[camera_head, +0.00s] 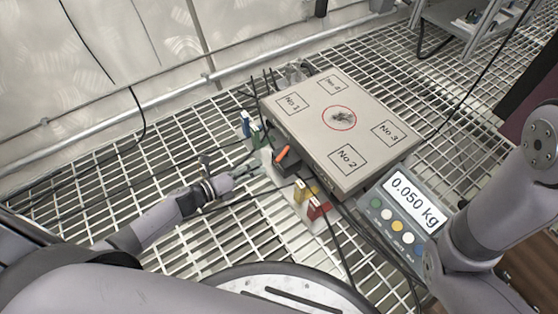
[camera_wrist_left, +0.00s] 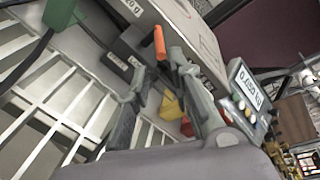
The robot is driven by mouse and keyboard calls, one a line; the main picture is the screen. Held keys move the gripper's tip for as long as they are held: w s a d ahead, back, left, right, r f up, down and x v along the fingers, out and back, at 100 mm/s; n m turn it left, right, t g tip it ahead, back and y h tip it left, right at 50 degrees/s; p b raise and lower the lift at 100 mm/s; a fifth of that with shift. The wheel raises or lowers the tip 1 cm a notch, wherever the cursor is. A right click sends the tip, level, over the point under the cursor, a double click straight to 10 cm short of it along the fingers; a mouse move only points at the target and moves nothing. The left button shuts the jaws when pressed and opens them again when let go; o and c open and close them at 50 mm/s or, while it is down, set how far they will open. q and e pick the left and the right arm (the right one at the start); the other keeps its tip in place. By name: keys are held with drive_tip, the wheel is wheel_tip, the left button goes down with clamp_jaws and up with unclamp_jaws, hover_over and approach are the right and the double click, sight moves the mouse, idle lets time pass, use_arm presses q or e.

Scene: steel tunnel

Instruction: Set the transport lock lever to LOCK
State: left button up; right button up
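The transport lock lever has an orange handle (camera_head: 282,153) and sits on a dark block at the near left side of the weighing platform (camera_head: 345,130). In the left wrist view the orange handle (camera_wrist_left: 159,42) stands up just beyond the fingertips, seen between them. My left gripper (camera_head: 258,165) is close to the lever on its left, low beside the platform. In the left wrist view its two grey fingers (camera_wrist_left: 158,72) are spread apart with nothing between them.
A display (camera_head: 409,208) reads 0.050 kg. Black cables cross the grated floor (camera_head: 110,160). A metal frame (camera_head: 470,25) stands at the back right.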

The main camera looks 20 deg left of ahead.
sight(280, 156)
use_arm(q)
drive_tip(key=b+x, duration=0.3)
drive_tip(key=x, duration=0.6)
drive_tip(key=shift+w+d+f+b, duration=0.1)
drive_tip(key=shift+w+f+b, duration=0.1)
drive_tip(key=shift+b, duration=0.2)
drive_tip(key=shift+w+d, duration=0.2)
drive_tip(key=shift+w, duration=0.05)
clamp_jaws()
